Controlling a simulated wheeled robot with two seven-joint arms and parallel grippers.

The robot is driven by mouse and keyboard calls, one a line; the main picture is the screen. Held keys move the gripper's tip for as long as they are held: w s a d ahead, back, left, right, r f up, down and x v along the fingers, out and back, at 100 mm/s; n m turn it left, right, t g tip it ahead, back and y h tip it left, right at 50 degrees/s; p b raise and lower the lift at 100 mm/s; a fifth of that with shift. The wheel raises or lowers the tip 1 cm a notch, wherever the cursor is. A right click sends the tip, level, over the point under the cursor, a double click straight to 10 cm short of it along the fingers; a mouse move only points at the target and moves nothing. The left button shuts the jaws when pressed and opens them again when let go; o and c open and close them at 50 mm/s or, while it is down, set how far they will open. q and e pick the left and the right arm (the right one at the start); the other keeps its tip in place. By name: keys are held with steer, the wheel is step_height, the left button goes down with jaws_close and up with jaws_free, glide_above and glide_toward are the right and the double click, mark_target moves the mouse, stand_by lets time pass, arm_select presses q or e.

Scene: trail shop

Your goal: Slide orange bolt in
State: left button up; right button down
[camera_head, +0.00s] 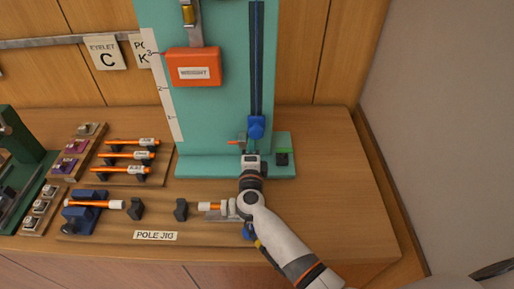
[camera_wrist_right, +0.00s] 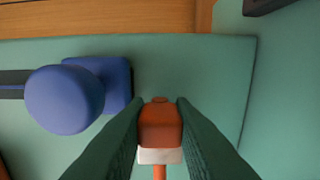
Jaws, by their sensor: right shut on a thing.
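My right gripper (camera_wrist_right: 160,122) is shut on the orange bolt (camera_wrist_right: 160,128), gripping its orange head, with a white band and a thin orange stem below it in the right wrist view. In the head view this gripper (camera_head: 247,148) is at the base of the tall teal stand (camera_head: 220,110), just below a blue knob (camera_head: 256,127). A small orange piece (camera_head: 234,142) shows left of the fingers there. The blue knob also shows in the right wrist view (camera_wrist_right: 65,100), left of the held bolt and apart from it. The bolt's far end and any hole are hidden. My left gripper is not in view.
An orange weight box (camera_head: 194,68) hangs on the stand. A small black block (camera_head: 282,158) is right of the gripper. Several orange poles (camera_head: 130,155) lie in a rack at left. The pole jig (camera_head: 155,236) is in front. The table's right side (camera_head: 330,180) is clear.

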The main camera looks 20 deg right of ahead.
steer(key=c, duration=1.5)
jaws_free()
steer(key=shift+s+a+f, duration=0.1)
steer(key=shift+s+a, duration=0.1)
steer(key=shift+s, duration=0.3)
steer(key=b+v, duration=0.2)
steer(key=v, duration=0.9)
